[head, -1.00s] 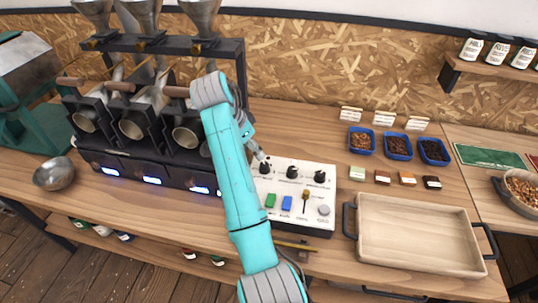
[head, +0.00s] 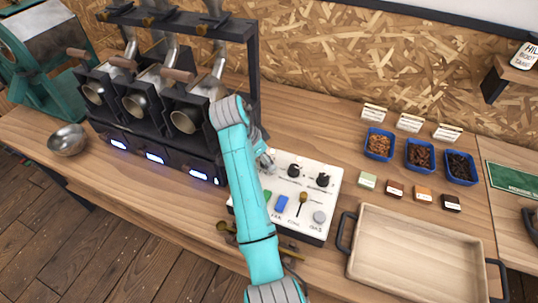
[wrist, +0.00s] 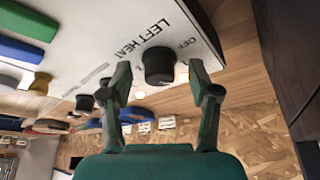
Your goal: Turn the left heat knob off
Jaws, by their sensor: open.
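The white control panel (head: 312,212) lies on the wooden bench, with a row of black knobs along its back. In the wrist view the left heat knob (wrist: 159,65) is black and round, beside the printed words LEFT HEAT and OFF. My gripper (wrist: 161,72) is open, one finger on each side of this knob, with a visible gap to each. I cannot tell whether the fingertips reach down around it. In the head view my gripper (head: 265,160) is at the panel's back left corner and hides the left knob. The middle knob (head: 294,170) and right knob (head: 323,180) show.
The black roasting machine (head: 150,110) is close on the left. A wooden tray (head: 352,262) stands to the right.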

